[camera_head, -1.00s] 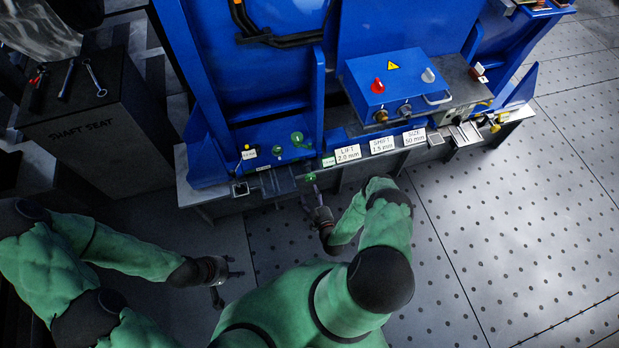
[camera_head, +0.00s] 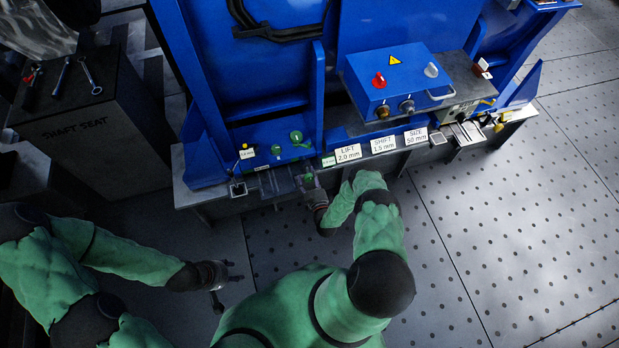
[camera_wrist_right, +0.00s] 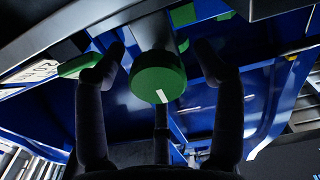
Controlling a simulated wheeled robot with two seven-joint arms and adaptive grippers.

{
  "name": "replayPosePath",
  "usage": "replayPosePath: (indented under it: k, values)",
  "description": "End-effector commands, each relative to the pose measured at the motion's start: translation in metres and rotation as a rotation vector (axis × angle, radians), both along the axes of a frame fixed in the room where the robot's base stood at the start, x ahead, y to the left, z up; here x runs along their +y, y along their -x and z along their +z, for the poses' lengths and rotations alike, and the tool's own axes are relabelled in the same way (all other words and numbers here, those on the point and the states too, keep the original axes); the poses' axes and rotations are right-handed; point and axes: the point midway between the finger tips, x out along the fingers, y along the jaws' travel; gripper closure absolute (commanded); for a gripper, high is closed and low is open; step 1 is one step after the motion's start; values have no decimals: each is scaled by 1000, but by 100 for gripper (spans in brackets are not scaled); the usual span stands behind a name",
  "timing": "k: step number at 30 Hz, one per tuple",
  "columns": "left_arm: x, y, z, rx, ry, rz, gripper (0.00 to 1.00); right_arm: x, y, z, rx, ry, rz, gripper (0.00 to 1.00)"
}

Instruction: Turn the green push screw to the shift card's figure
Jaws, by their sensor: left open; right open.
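The green push screw (camera_wrist_right: 158,78), a round green knob with a white mark pointing toward the lower right, sits between the two open fingers of my right gripper (camera_wrist_right: 160,62) in the right wrist view. Gaps show on both sides of it. In the head view, the right gripper (camera_head: 309,182) is at the bench's front edge and largely covers that knob. My left gripper (camera_head: 228,280) is open and empty, low over the floor at left.
Other green knobs (camera_head: 296,136) stand behind on the blue frame. A blue control box (camera_head: 395,85) is at right; the shaft seat block (camera_head: 90,125) is at left. The floor at right is clear.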

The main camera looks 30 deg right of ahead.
Motion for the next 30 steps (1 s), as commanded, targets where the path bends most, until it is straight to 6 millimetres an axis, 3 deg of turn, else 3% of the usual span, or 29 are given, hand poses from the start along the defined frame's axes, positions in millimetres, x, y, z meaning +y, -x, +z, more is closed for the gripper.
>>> replayPosePath:
  k: [10,11,16,30]
  values:
    - [0,0,-1,0,0,0,51,-1,-4,0,1,-1,0,30]
    - [0,0,-1,0,0,0,51,-1,-4,0,1,-1,0,36]
    - [0,0,-1,0,0,0,51,-1,-4,1,0,-1,1,84]
    - [0,0,-1,0,0,0,51,0,-5,3,-23,-70,5,86]
